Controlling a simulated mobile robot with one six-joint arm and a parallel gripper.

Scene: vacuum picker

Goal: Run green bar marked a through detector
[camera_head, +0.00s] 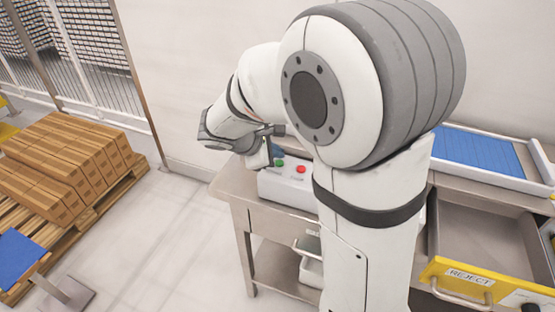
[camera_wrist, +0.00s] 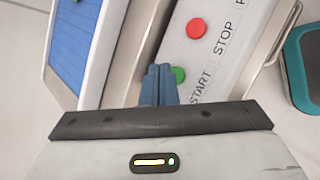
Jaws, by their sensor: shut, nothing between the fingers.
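My gripper (camera_wrist: 158,72) is shut and empty, its two blue fingers pressed together. In the wrist view the fingertips are beside the green START button (camera_wrist: 178,74) on a white control panel (camera_wrist: 207,60); whether they touch it I cannot tell. The red STOP button (camera_wrist: 196,28) is farther up the panel. In the head view my gripper (camera_head: 268,152) is at the left end of the control box (camera_head: 285,188), close to its green button (camera_head: 278,163) and red button (camera_head: 300,169). No green bar marked a is visible; my arm hides much of the bench.
A blue conveyor belt (camera_head: 477,152) with white rails is at right. An open, empty drawer with a yellow REJECT front (camera_head: 466,278) juts out below it. Boxes (camera_head: 60,165) on a pallet stand at left. A blue-topped stand (camera_head: 18,255) is lower left. The floor between is clear.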

